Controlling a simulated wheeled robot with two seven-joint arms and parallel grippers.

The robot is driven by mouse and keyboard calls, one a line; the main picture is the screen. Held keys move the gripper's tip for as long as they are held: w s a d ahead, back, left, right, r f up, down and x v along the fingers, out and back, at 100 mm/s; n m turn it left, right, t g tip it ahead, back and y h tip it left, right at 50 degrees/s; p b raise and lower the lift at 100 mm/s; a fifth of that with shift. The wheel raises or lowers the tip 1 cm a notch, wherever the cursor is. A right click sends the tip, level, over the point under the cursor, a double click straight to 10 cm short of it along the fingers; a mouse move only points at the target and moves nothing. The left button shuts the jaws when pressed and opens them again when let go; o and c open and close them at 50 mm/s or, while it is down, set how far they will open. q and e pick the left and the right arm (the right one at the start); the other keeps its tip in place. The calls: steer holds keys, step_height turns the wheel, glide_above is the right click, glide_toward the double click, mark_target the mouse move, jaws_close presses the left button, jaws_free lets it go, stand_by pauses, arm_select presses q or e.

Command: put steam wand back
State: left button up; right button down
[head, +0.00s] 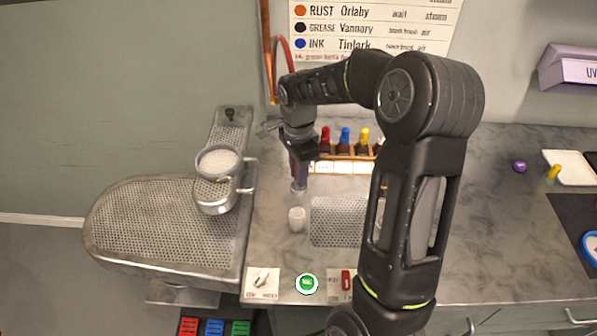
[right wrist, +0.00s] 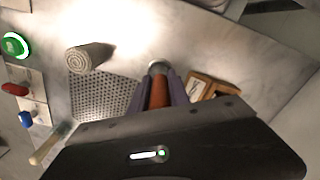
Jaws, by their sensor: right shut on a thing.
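The steam wand shows in the right wrist view as a copper-brown shaft (right wrist: 157,92) with a pale metal end, between the purple fingers of my right gripper (right wrist: 163,88). In the head view my right gripper (head: 299,168) points down over the counter, shut on the wand, whose grey lower end (head: 299,186) shows below the fingers. The fingers and arm hide most of the wand. A red hose (head: 284,50) and a copper pipe (head: 267,60) rise behind the gripper at the wall. I cannot make out a holder for the wand. My left gripper is not in view.
A small white roll or cup (head: 297,219) stands just in front, beside a perforated mat (head: 337,222). A rack with coloured-top bottles (head: 345,150) is close behind, to the right. A perforated ironing board (head: 165,222) is at left. A green round button (head: 307,284) is at the front edge.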

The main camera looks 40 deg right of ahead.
stand_by(0.3)
steer(key=c, duration=0.8)
jaws_free()
steer(key=shift+c, duration=0.2)
steer(key=shift+r, duration=0.1)
steer(key=shift+r+p, duration=2.55)
steer(key=shift+r, duration=1.1)
